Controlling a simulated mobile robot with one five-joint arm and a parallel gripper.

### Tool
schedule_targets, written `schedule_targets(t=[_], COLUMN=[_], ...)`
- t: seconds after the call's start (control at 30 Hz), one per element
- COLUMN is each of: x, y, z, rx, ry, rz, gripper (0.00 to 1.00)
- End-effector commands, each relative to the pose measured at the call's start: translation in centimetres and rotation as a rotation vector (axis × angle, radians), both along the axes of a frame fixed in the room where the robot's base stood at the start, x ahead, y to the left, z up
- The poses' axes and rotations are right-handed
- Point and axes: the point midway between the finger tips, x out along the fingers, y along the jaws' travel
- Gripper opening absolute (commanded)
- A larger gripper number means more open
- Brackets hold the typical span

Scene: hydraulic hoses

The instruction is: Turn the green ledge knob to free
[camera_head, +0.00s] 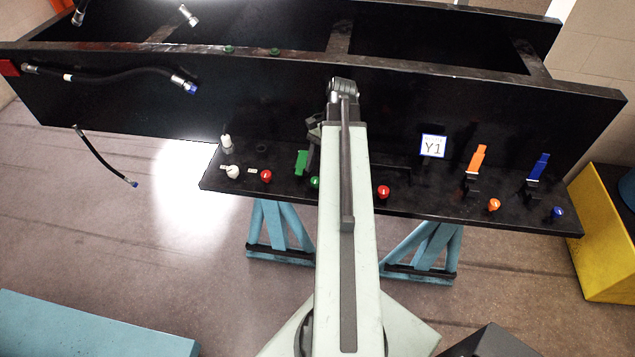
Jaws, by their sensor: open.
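The green ledge knob (315,182) is a small round knob on the black ledge, just left of my arm. A green lever (302,163) stands upright just behind it and to its left. My pale arm reaches forward over the ledge, right of the green knob. Part of my gripper (313,135) shows as grey pieces at the arm's left edge, above the green knob and apart from it. The rest of the gripper is hidden behind the arm. It is open, and I see nothing held in it. The knob's marking is too small to read.
Red knobs (266,175) and (383,191) flank the green one. An orange knob (493,204), blue knob (557,213), orange lever (476,160) and blue lever (538,168) are to the right. White fittings (232,171) and a black hose (110,76) are left.

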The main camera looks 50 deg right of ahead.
Motion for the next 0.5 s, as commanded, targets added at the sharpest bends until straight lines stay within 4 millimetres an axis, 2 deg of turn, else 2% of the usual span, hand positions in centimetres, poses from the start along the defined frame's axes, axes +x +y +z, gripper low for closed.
schedule_targets(t=[0.03,0.1,0.4,0.43,0.5], x=[-0.1,-0.1,0.0,0.0,0.0], y=[0.4,0.8,1.0,1.0,1.0], z=[-1.7,-2.5,-2.5,-2.5,-2.5], rx=[0.000,0.000,0.000,0.000,0.000], ry=[0.000,0.000,0.000,0.000,0.000], rz=[0.001,0.000,-0.001,-0.001,-0.001], gripper=[0.51,0.51,0.51,0.48,0.28])
